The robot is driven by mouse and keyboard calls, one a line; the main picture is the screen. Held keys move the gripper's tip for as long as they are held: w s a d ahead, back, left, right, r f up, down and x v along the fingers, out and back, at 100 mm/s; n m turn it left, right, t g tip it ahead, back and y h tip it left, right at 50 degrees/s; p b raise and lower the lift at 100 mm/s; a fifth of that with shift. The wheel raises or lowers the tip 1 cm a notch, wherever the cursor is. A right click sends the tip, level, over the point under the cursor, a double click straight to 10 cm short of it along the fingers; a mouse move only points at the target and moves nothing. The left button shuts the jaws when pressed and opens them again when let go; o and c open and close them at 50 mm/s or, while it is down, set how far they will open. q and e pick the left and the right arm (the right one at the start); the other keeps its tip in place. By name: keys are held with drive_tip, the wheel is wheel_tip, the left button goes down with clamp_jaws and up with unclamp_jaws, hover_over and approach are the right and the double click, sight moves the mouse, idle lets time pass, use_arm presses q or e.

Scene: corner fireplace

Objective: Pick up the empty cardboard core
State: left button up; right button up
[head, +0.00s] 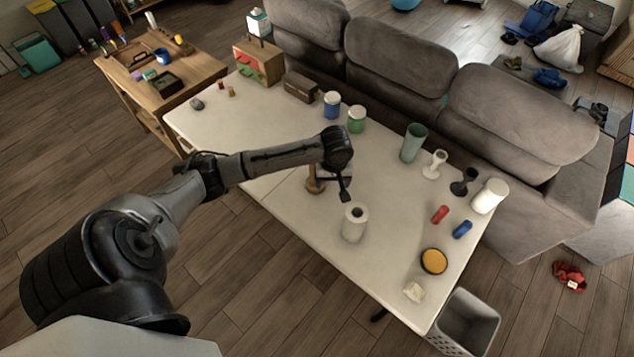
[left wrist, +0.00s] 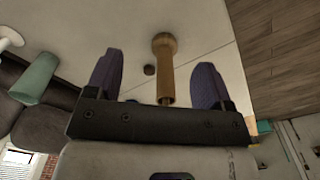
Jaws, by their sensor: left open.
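A brown post-like piece (head: 314,182) with a wider round foot stands upright on the white table, beside my left gripper. In the left wrist view it shows as a tan shaft (left wrist: 166,75) between the two fingers, with gaps on both sides. I cannot tell whether this is the cardboard core or a stand. My left gripper (head: 335,184) is open and low over the middle of the table; its purple-grey fingers (left wrist: 157,80) show in the left wrist view. A white paper roll (head: 354,224) with a dark hole stands just in front. My right gripper is not in view.
The white table (head: 300,262) holds a green tumbler (head: 413,143), jars (head: 356,118), a white goblet (head: 434,165), a dark goblet (head: 464,182) and a yellow-topped disc (head: 433,261). A grey sofa (head: 400,75) stands behind. A bin (head: 465,322) stands by the right corner.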

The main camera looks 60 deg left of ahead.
use_arm(q)
drive_tip(key=w+a+r+n+b, duration=0.25)
drive_tip(key=a+n, duration=0.25)
drive_tip(key=a, duration=0.3)
drive_tip(key=w+a+r+n+b, duration=0.1)
drive_tip(key=a+r+n+b, duration=0.2)
drive_tip(key=a, duration=0.4)
drive_tip(key=shift+n, duration=0.8)
drive_tip(key=f, duration=0.8)
drive_tip(key=shift+a+f, duration=0.15)
drive_tip(key=shift+a, duration=0.1)
wheel_tip(320, 180, down, 5)
drive_tip(key=shift+f+b, duration=0.1)
drive_tip(key=shift+b, duration=0.55)
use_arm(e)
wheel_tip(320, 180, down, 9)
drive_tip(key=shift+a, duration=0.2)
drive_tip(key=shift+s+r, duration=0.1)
use_arm(q)
drive_tip(key=c, duration=1.2)
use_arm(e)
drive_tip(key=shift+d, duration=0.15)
